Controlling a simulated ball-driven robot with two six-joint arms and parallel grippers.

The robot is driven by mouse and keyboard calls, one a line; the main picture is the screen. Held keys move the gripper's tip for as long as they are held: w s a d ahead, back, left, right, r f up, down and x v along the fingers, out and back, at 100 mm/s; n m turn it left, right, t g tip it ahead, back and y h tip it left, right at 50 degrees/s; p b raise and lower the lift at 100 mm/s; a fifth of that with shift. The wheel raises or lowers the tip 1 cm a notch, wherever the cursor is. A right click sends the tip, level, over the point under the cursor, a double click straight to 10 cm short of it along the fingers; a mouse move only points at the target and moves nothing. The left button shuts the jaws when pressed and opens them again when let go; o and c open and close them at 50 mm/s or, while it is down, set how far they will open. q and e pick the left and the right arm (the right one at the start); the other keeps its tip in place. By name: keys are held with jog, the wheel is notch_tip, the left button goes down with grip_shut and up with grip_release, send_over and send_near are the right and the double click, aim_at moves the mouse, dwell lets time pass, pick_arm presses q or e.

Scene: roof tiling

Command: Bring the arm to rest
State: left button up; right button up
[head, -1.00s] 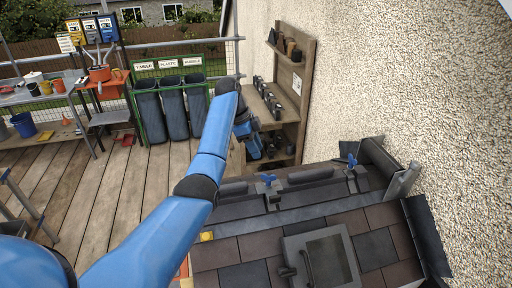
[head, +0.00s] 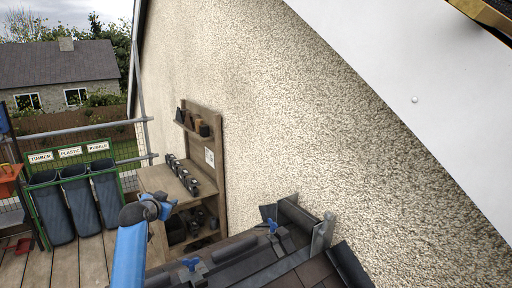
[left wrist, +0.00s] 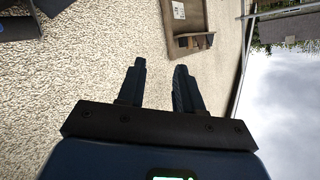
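My left arm (head: 130,255) is blue with a dark joint and rises from the lower edge of the head view. Its gripper (head: 160,207) is small there, in front of the wooden shelf unit (head: 154,180). In the left wrist view the two dark fingers of my left gripper (left wrist: 160,78) stand apart with nothing between them. My right gripper is in neither view.
The tiled roof (head: 318,270) with blue-handled clamps (head: 192,265) lies at the bottom, right of my arm. Three dark bins (head: 75,200) stand in a green frame at the left. Open deck lies around the bins.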

pick_arm(q)
jog(key=s+d+f+n+t+b, duration=0.1)
jog(key=s+f, duration=0.8)
jog(key=s, duration=0.9)
jog(key=s+d+f+n+t+b, duration=0.1)
jog(key=s+d+f+b, duration=0.3)
jog(key=s, duration=1.4)
jog(key=s+d+f+n+t+y+b, duration=0.1)
jog(key=s+d+f+n+t+b, duration=0.1)
jog(key=s+f, duration=1.1)
jog(key=s+d+n+b, duration=0.1)
jog(key=s, duration=0.4)
jog(key=shift+s+f, duration=0.3)
jog(key=shift+s, duration=0.1)
